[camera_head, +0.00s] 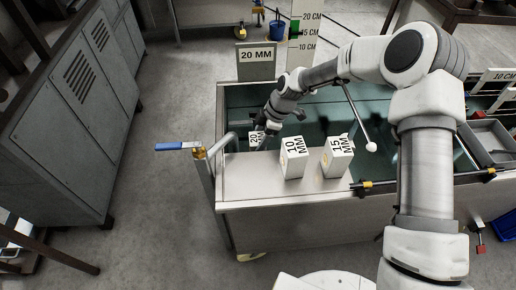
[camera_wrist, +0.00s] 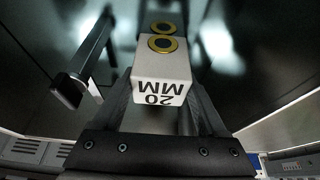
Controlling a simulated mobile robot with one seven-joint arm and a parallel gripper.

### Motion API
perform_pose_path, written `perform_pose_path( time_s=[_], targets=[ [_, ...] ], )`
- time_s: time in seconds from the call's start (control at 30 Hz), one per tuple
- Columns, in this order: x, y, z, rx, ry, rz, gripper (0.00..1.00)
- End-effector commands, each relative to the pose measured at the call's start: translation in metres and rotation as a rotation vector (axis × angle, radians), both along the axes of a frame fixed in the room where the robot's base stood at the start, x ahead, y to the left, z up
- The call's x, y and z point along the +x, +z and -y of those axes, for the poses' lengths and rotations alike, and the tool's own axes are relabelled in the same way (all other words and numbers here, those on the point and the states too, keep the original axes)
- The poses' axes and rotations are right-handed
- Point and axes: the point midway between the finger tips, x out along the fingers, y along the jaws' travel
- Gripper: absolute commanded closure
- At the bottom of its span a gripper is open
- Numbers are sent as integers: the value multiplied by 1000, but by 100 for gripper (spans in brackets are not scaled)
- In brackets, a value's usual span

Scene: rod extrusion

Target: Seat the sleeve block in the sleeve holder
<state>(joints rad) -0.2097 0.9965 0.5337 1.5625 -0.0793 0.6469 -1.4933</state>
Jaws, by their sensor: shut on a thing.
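The white sleeve block marked 20 MM (camera_wrist: 160,92) sits between my gripper's (camera_wrist: 160,100) two dark fingers in the wrist view, its brass ring facing the camera. My gripper is shut on it. In the head view the block (camera_head: 257,140) shows small at the left end of the bench, with my gripper (camera_head: 265,128) reaching down to it from above. A second brass ring (camera_wrist: 162,27) lies just beyond the block; I cannot tell what it belongs to. I cannot make out the sleeve holder clearly, nor whether the block touches it.
Two white blocks, 10 MM (camera_head: 293,158) and 15 MM (camera_head: 337,156), stand on the bench top (camera_head: 240,185) to the right. A blue-handled lever (camera_head: 178,146) juts out left. A 20 MM sign (camera_head: 256,62) stands behind the dark trough (camera_head: 240,98). A dark bar (camera_wrist: 88,62) is left of the block.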

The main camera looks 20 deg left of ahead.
Motion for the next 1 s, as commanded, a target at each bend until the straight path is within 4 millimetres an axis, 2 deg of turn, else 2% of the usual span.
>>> perform_pose_path(
  time_s=[0.2, 0.57, 0.6, 0.7, 0.73, 1.0],
  targets=[
    [0, -30, 0, 0, -1, 0, 100],
    [0, -35, 0, 0, -1, 0, 100],
    [0, -34, 0, 0, -1, 0, 20],
    [0, -33, 0, 0, -1, 0, 2],
    [0, -33, 0, 0, -1, 0, 0],
    [0, -31, 0, 0, -1, 0, 0]
  ],
)
